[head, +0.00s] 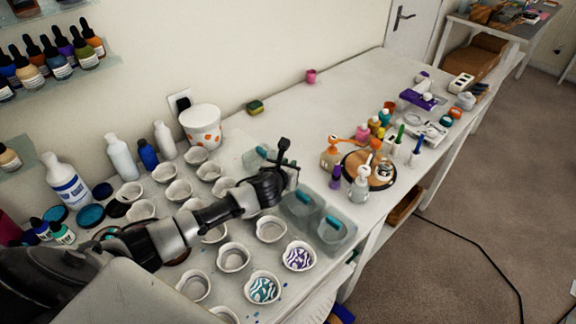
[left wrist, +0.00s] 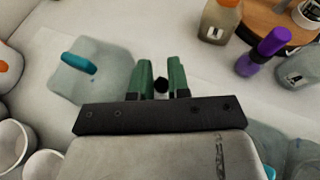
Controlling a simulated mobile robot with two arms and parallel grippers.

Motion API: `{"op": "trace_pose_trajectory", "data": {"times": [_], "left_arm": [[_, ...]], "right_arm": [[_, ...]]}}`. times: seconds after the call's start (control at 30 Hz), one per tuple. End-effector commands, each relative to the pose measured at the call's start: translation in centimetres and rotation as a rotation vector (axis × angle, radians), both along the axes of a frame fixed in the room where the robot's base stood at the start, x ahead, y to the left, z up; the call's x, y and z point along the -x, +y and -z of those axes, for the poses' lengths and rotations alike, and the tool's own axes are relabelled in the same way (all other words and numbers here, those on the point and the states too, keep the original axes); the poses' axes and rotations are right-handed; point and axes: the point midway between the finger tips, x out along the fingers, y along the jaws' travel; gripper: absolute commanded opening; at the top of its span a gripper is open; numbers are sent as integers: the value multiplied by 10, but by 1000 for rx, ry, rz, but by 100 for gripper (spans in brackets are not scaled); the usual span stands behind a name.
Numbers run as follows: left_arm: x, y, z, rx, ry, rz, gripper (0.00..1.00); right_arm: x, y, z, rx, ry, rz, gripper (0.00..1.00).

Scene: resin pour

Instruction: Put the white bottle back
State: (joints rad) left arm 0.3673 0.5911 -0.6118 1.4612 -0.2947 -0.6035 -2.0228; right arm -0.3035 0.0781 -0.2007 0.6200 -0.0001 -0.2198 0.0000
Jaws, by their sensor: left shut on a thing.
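My left gripper (head: 289,170) reaches in from the left, over the clear boxes at the front of the bench. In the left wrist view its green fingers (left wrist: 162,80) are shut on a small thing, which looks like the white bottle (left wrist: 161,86). Only a round black top and a sliver of white show between the fingers; the rest is hidden. It is above the bench top. Other white bottles stand at the back left: a plain one (head: 122,158), a smaller one (head: 165,141) and a blue-labelled one (head: 66,182). My right gripper is not in view.
Clear boxes with teal handles (head: 336,231) lie under and beside the gripper. Many white cups (head: 233,257) crowd the bench on the left. A round wooden turntable (head: 382,176) with small bottles around it stands to the right. The bench middle (head: 300,115) is clear.

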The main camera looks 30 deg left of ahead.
Motion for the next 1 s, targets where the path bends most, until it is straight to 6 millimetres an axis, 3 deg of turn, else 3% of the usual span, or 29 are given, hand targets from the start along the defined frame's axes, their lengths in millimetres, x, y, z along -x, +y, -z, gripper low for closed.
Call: {"op": "trace_pose_trajectory", "data": {"times": [0.1,0.13,0.27,0.67,1.0], "left_arm": [[0,0,3,-1,0,0,0],[0,0,2,-1,0,0,21],[0,0,2,0,0,0,41],[4,0,-2,-1,-1,1,42],[56,-6,-23,-1,-1,4,42]], "right_arm": [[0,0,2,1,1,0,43],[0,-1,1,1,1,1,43],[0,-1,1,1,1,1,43],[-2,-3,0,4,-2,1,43],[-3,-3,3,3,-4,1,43]]}}
